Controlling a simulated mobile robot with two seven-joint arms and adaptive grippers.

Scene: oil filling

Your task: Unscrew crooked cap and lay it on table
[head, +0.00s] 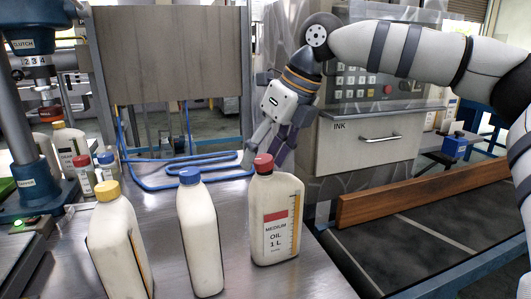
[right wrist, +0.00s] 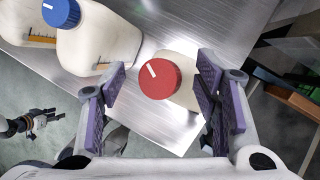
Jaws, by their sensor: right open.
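A white oil bottle (head: 276,222) labelled "MEDIUM OIL 1 L" stands upright on the metal table (head: 180,275). Its red cap (head: 263,163) looks slightly tilted on the neck. My right gripper (head: 266,148) is open and points down at this cap from behind. In the right wrist view the red cap (right wrist: 160,79) shows between the spread purple finger pads, with a gap on each side. A dark gripper (right wrist: 38,122), seemingly my left one, shows small at the left of that view; its jaw state is unclear.
A blue-capped bottle (head: 200,235) and a yellow-capped bottle (head: 118,245) stand left of the red-capped one. Blue tubing (head: 190,178) lies behind them. A machine with a drawer (head: 366,140) stands behind right. A little bare table lies between the bottles.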

